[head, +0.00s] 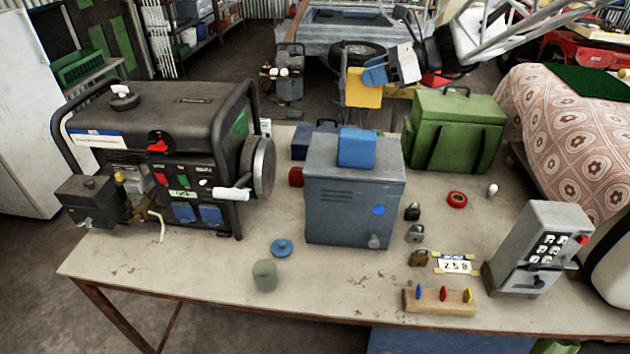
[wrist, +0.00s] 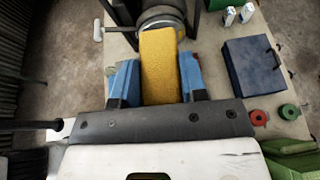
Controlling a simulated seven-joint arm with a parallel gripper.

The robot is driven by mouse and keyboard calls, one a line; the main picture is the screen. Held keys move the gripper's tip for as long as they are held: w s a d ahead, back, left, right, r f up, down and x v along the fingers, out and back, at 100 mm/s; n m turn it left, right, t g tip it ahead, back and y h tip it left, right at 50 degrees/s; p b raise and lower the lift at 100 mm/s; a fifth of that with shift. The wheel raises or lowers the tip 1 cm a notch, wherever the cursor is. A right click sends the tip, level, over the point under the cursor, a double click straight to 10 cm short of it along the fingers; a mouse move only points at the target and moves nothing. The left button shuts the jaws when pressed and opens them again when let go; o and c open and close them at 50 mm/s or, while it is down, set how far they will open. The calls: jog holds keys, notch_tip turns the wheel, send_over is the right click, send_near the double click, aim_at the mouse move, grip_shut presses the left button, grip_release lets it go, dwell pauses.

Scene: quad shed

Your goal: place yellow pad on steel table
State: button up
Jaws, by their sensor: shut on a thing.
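The yellow pad (head: 362,88) is upright between the blue fingers of my gripper (head: 373,77), held in the air near the table's far edge, behind the grey cabinet. In the wrist view the pad (wrist: 160,65) stands between both blue fingers of my gripper (wrist: 159,82), reaching past their tips. The large table (head: 190,267) has a pale, worn top and brown legs; I take it as the steel table. Its top also shows below the pad in the wrist view (wrist: 208,62).
A black generator (head: 165,110) fills the table's left. The grey cabinet (head: 352,205) with a blue block (head: 356,148) on top stands mid-table. A green box (head: 453,130) and a grey keypad unit (head: 535,248) stand right. A dark blue box (wrist: 257,66) is near the pad. The front-left tabletop is fairly clear.

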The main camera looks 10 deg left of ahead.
jog(key=shift+d+m+t, duration=0.6)
jog(key=shift+d+t, duration=0.1)
jog(key=shift+d, duration=0.05)
jog(key=s+d+f+m+t+h, duration=0.2)
jog(key=s+d+m+t+h, duration=0.1)
jog(key=d, duration=0.5)
jog(key=s+d+f+m+t+h, duration=0.2)
jog(key=d+m+h, duration=0.4)
jog(key=d, duration=0.3)
jog(key=s+d+f+m+t+h, duration=0.3)
jog(key=s+d+m+t+h, duration=0.1)
jog(key=s+d+m+t, duration=0.1)
jog(key=shift+d+m+t, duration=0.5)
jog(key=shift+d+m, duration=0.5)
jog(key=shift+d, duration=0.8)
jog(key=shift+s, duration=0.1)
jog(key=shift+f, duration=0.15)
notch_tip(320, 180, down, 24)
jog(key=shift+f, duration=0.15)
jog(key=shift+f, duration=1.7)
